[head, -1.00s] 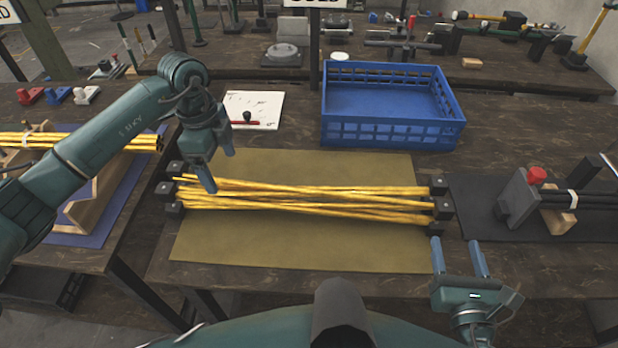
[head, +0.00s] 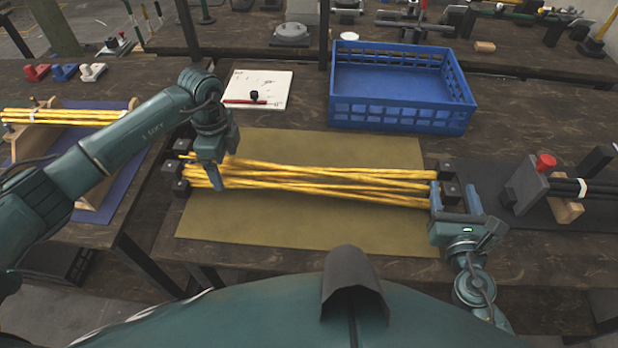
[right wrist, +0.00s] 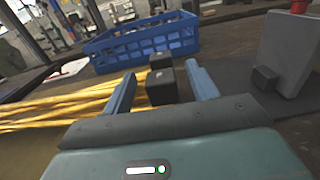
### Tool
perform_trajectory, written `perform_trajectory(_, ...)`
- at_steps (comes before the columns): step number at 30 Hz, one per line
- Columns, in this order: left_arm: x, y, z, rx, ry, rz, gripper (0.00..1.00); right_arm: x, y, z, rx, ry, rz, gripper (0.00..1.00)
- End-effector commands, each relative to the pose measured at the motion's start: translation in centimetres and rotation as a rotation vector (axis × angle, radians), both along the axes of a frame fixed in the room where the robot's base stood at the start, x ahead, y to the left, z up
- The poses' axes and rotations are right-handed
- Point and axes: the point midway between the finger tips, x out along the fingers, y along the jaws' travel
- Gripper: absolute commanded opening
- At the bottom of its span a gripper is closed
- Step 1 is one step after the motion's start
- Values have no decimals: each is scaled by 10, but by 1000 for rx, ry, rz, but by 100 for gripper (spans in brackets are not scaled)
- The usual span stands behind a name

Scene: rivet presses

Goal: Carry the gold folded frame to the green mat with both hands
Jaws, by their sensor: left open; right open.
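The gold folded frame (head: 320,182) is a bundle of long thin yellow rods with black blocks at both ends. It lies across an olive-green mat (head: 300,229), its end blocks near the mat's left and right edges. My left gripper (head: 220,184) is open, pointing down over the rods near the left end; it hides part of them, and I cannot tell whether it touches. My right gripper (head: 454,193) is open at the right end. In the right wrist view its fingers (right wrist: 163,82) stand either side of the black end blocks (right wrist: 161,86), with gold rods to the left.
A blue crate (head: 398,111) stands behind the mat, beside a white board (head: 256,88) with a red marker. A grey clamp with a red knob (head: 545,163) stands right of the frame. Another yellow bundle (head: 60,117) lies on the left table. The mat's front is clear.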

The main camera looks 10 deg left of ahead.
Motion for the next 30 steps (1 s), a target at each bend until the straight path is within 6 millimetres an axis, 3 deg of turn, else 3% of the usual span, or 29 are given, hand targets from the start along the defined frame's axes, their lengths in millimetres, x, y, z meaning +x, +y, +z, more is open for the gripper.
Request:
perform_trajectory(3,-1,0,-21,1,3,1,86,21,0,1,2,-2,-1,58)
perform_trajectory(9,0,-1,-41,0,0,0,86,41,0,0,1,0,0,58)
perform_trajectory(21,0,0,-46,0,0,0,86,46,0,0,1,1,0,58)
perform_trajectory(30,0,0,-46,0,-1,0,61,46,0,0,1,1,0,34)
